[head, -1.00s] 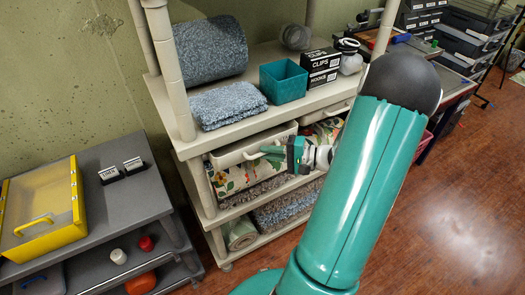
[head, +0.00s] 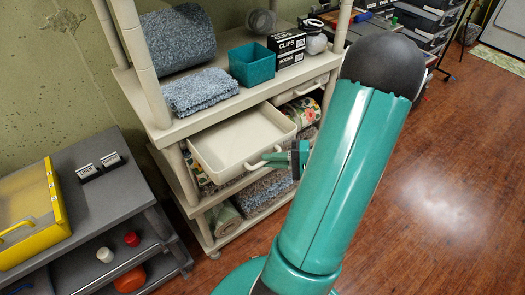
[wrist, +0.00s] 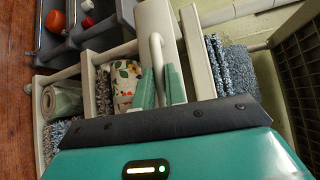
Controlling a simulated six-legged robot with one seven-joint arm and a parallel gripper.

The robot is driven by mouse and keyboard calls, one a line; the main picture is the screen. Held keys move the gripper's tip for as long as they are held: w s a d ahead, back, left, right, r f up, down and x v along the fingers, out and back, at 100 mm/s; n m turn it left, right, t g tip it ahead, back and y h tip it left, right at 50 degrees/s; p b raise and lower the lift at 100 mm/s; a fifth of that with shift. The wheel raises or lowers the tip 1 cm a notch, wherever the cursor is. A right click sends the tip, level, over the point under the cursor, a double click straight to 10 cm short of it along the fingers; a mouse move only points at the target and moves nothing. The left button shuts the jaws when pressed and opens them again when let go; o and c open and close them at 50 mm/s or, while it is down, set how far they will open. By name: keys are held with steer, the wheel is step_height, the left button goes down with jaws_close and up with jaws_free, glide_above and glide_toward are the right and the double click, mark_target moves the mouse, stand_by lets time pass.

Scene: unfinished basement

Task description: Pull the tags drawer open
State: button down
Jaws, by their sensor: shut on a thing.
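A cream drawer (head: 226,146) on the left under the top board of the shelf unit stands well out. Its inside looks empty, and I see no readable label saying whether it is the tags drawer. My gripper (head: 272,158) is at its front, shut on the drawer's handle (head: 250,166). The wrist view shows the green fingers (wrist: 160,86) on either side of the pale bar handle (wrist: 156,48). A second cream drawer (head: 303,91) to the right sits in its place. My arm hides part of the shelf unit's right side.
The shelf top (head: 180,128) holds a rolled blue-grey rug (head: 177,46), a folded one (head: 201,94), a teal bin (head: 252,64) and black boxes (head: 287,50). A grey cart (head: 105,205) with a yellow box (head: 35,215) stands left. The floor (head: 440,190) at right is clear.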

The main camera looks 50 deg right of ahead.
steer(key=shift+s+a, duration=0.2)
steer(key=shift+s, duration=1.05)
steer(key=c, duration=1.7)
jaws_free()
steer(key=v, duration=1.3)
steer(key=shift+s+d+r, duration=0.15)
steer(key=shift+s, duration=0.2)
